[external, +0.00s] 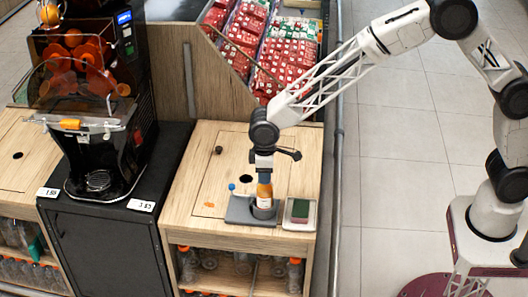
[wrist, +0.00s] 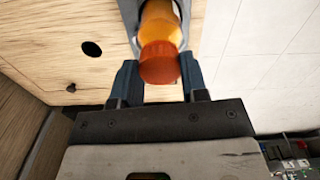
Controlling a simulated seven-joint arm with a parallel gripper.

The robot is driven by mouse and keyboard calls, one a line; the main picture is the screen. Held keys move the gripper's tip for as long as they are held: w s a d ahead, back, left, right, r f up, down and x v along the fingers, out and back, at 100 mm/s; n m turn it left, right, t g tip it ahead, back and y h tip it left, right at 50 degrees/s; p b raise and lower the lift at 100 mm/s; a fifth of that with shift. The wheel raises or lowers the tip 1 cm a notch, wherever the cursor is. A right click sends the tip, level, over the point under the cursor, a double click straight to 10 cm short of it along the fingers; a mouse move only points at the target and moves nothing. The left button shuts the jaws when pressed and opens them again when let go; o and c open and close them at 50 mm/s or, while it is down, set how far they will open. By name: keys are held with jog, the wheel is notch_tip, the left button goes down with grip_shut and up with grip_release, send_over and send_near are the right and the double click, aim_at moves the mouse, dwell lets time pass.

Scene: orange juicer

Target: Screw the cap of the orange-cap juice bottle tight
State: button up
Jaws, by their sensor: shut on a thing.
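The juice bottle (external: 264,201) stands upright in a grey holder (external: 238,210) near the front of the wooden counter. It holds orange juice and has a pale label. My gripper (external: 264,178) reaches straight down over its top and hides the cap in the external view. In the wrist view the orange cap (wrist: 160,63) sits between my two dark fingers, with the bottle's orange body (wrist: 160,22) beyond it. My gripper is shut on the cap. Whether the cap is tight cannot be seen.
A small device with a green screen (external: 299,210) stands right of the holder. A blue cap-like piece (external: 231,187), a flat orange piece (external: 209,205) and a dark knob (external: 219,150) are on the counter, which has a hole (external: 246,179). The juicer (external: 90,110) stands left.

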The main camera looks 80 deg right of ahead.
jog(key=m, duration=0.4)
jog(key=shift+m, duration=0.4)
jog(key=shift+m, duration=0.3)
jog(key=shift+m, duration=1.1)
jog(key=shift+m, duration=1.6)
jog(key=o, duration=1.4)
